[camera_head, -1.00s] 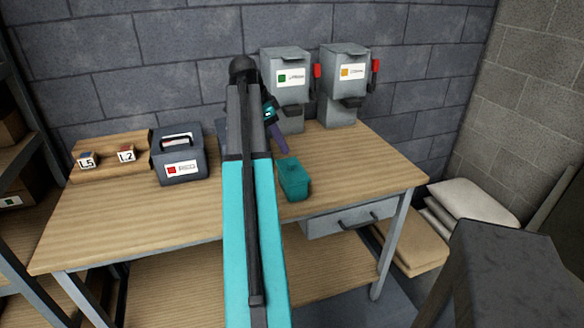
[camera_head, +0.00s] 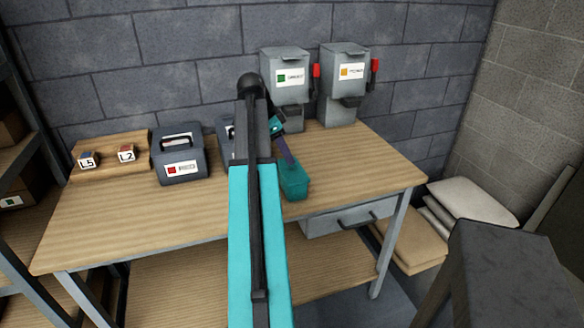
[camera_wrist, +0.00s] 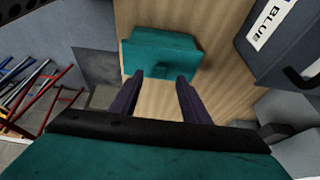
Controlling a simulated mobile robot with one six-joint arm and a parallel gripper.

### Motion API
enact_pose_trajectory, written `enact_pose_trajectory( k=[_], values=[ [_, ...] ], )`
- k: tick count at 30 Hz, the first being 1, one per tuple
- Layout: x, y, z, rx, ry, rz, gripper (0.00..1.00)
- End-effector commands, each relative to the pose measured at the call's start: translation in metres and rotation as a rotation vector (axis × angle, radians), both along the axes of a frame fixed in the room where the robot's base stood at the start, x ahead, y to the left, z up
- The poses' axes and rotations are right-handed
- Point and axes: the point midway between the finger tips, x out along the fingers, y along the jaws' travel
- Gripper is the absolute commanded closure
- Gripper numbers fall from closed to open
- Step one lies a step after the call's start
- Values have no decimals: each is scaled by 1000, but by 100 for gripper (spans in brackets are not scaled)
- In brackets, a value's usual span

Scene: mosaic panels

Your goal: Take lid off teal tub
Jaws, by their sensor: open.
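The teal tub (camera_head: 295,184) stands upright near the front edge of the wooden table, right of my arm in the head view. In the wrist view its teal top (camera_wrist: 160,53) lies just beyond my fingertips, with a small dark knob or tab on it. I cannot make out the seam between lid and tub. My gripper (camera_wrist: 159,80) is open, with its two dark purple fingers apart and nothing between them. In the head view the fingers reach down at the tub's back edge; I cannot tell whether they touch it.
A grey box with a red label (camera_head: 180,160) and a grey box marked BLUE (camera_wrist: 268,25) stand on the table (camera_head: 350,165). Two dispensers (camera_head: 287,85) with red levers stand at the back. Two small marked blocks sit on a wooden stand (camera_head: 108,150) at left. The table's right side is clear.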

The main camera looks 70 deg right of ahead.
Motion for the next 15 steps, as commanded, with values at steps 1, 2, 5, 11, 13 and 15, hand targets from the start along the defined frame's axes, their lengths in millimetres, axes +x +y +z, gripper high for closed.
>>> enact_pose_trajectory(
  k=[1, 2, 5, 11, 13, 15],
  values=[
    [-3, 0, -4, 2, 0, -1, 58],
    [-4, -1, -7, 3, 1, -1, 58],
    [-7, -4, -16, 1, 1, -1, 58],
    [-10, -8, -31, 0, 0, 1, 58],
    [-11, -8, -33, 0, 0, 1, 58],
    [-11, -9, -34, 0, 0, 1, 58]
  ],
)
